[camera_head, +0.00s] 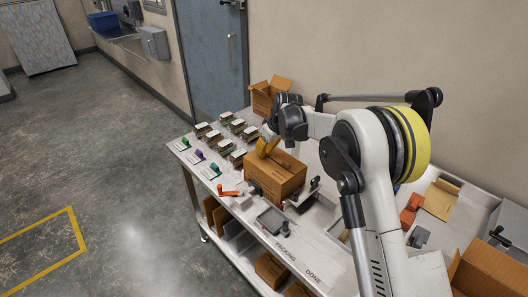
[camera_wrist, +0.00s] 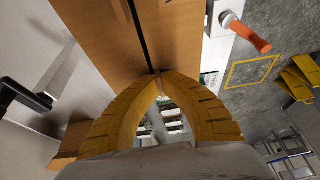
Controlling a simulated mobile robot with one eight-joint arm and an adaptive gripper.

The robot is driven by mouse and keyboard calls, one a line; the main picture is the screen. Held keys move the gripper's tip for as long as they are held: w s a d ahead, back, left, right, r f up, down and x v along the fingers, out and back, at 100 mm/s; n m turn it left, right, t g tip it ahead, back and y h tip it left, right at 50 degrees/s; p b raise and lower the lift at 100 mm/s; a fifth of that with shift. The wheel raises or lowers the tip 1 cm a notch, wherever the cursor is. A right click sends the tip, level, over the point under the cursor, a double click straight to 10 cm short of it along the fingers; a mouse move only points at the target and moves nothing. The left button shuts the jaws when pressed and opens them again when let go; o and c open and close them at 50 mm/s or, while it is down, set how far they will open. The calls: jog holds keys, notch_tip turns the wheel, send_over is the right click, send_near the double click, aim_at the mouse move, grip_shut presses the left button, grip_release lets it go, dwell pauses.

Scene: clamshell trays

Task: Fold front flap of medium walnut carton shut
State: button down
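The brown walnut carton (camera_head: 272,182) stands on the packing table. Its top panels look mostly closed, and the wrist view shows a dark slit between two of the brown panels (camera_wrist: 95,25). My gripper (camera_head: 263,152) is at the carton's far left top edge. In the wrist view the yellow fingers of my gripper (camera_wrist: 159,77) curve in and their tips meet at the end of the slit, at or very near the carton's edge. I see nothing held between them. The front flap cannot be told apart clearly from the other panels.
Several small clamshell trays (camera_head: 225,136) stand left of the carton. An open carton (camera_head: 268,97) stands behind; another (camera_head: 487,271) is at lower right. The floor at left is clear.

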aim_at(273, 162)
jog(key=shift+f, duration=0.1)
jog(key=c, duration=1.9)
grip_release()
jog(key=v, duration=1.2)
